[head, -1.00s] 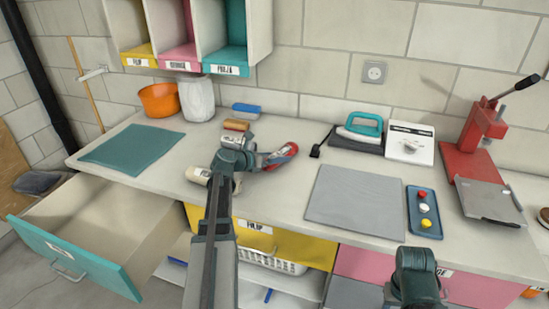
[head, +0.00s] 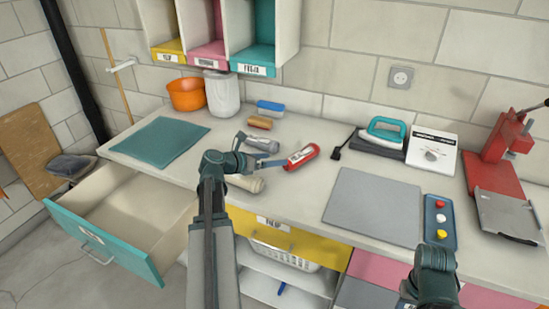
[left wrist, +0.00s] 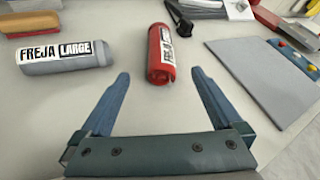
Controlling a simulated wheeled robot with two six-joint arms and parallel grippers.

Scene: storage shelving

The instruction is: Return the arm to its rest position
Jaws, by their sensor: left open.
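My left gripper (head: 266,159) is open over the counter, and nothing shows between its fingers. The red bottle (head: 301,157) lies just beyond its fingertips, apart from them. In the left wrist view my left gripper (left wrist: 160,76) has its two fingers spread, with the red bottle (left wrist: 161,50) ahead of the gap. A grey bottle (left wrist: 65,58) labelled "FREJA LARGE" lies to the left there; it also shows in the head view (head: 263,144). A link of my right arm (head: 436,272) shows at the lower right; its gripper is out of view.
A cream bottle (head: 246,184) lies near the counter's front edge, beside my left arm. A teal drawer (head: 105,243) stands open at the left. Cubbies (head: 252,70) hang above the back.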

